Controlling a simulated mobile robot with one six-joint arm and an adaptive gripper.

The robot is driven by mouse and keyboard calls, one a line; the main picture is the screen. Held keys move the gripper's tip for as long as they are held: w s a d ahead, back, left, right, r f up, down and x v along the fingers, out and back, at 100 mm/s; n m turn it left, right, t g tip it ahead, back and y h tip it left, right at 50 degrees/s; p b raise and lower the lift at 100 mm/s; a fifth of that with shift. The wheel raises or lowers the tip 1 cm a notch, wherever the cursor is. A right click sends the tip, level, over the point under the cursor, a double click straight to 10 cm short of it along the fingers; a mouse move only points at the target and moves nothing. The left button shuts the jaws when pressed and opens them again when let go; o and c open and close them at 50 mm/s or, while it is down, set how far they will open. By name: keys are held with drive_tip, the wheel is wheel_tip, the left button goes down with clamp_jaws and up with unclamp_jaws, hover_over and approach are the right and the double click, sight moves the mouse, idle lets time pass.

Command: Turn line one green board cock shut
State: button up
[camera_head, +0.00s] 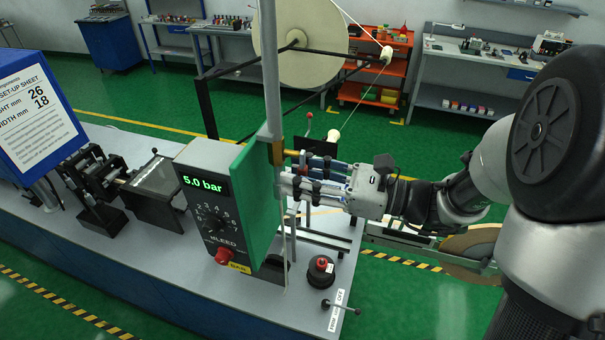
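The green board (257,205) stands upright on the bench, seen nearly edge-on, right of the grey pressure box. A small brass fitting (278,152) shows at its upper right edge, beside a grey vertical post (270,75); I take it for part of a cock, but its handle and which line it serves cannot be made out. My gripper (287,172) reaches in from the right, its fingers pointing left at the board's right side, just below the brass fitting. The fingertips partly overlap the board edge and fittings, so whether they touch or hold anything is unclear.
The pressure box (208,210) reads 5.0 bar and has a red knob (223,256). A red-topped black button (321,268) and a small lever (342,299) sit at the bench's front right. A large pale reel (300,40) on a black frame stands behind.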

drive_tip(key=shift+c, duration=0.4)
clamp_jaws()
idle(0.4)
